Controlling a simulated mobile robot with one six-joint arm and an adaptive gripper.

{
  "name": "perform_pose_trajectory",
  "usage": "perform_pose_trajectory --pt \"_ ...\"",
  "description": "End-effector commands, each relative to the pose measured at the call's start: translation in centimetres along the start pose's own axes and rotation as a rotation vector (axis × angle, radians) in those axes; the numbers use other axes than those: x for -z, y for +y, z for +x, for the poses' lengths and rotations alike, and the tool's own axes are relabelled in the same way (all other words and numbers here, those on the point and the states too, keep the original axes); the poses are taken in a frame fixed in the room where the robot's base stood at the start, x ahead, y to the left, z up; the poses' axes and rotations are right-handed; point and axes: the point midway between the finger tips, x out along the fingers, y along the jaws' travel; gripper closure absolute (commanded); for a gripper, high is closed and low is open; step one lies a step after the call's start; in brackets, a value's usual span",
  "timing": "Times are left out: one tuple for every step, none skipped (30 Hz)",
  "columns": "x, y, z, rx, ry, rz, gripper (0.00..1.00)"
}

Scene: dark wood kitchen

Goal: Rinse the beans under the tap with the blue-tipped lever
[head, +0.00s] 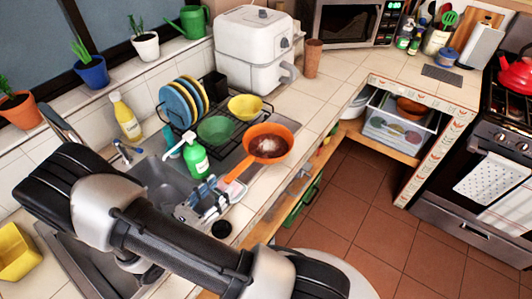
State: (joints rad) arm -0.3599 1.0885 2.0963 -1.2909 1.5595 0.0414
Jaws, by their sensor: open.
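An orange pan (282,136) with a dark, pale-centred heap in it, which looks like the beans, sits on the counter right of the sink, its handle pointing down and left. A small chrome tap (122,149) stands behind the sink (160,181); a bluish tip shows on its lever. A larger chrome tap part (61,124) shows farther left, partly behind my arm. My arm crosses the lower left and hides part of the sink. I cannot make out my gripper.
A green soap bottle (195,161) and a cluttered caddy (208,201) stand between sink and pan. A dish rack with blue plates (178,106), a green bowl (216,129) and a yellow bowl (246,107) stands behind. A yellow bottle (126,118) is near the wall. The floor (360,215) at right is clear.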

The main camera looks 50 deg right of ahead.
Motion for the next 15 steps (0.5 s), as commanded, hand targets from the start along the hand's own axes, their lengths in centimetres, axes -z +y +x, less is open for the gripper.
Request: perform_pose_trajectory --pt "0.1 -0.1 1.2 0.007 0.000 0.000 0.57" --pt "0.1 -0.1 1.8 0.006 0.000 0.000 0.57" --pt "0.1 -0.1 2.6 0.006 0.000 -0.001 0.57" --pt "0.1 -0.2 3.1 0.006 0.000 -0.001 0.57" --pt "0.1 -0.1 3.5 0.005 0.000 -0.001 0.57" --pt "0.1 -0.1 4.0 0.004 0.001 0.000 0.57" --pt "0.1 -0.1 4.3 0.004 0.001 0.000 0.57" --pt "0.1 -0.1 4.6 0.003 0.001 0.001 0.57" --pt "0.0 0.0 4.8 0.002 0.001 0.001 0.57" --pt "0.0 -0.1 5.0 0.002 0.001 0.001 0.57" --pt "0.0 -0.1 5.1 0.002 0.001 0.001 0.57" --pt "0.0 -0.1 5.3 0.002 0.001 0.001 0.57" --pt "-0.1 -0.1 5.5 0.002 0.001 0.001 0.57" --pt "-0.1 -0.1 5.9 0.003 0.001 0.001 0.57" --pt "-0.1 -0.2 6.4 0.005 0.001 0.001 0.57"
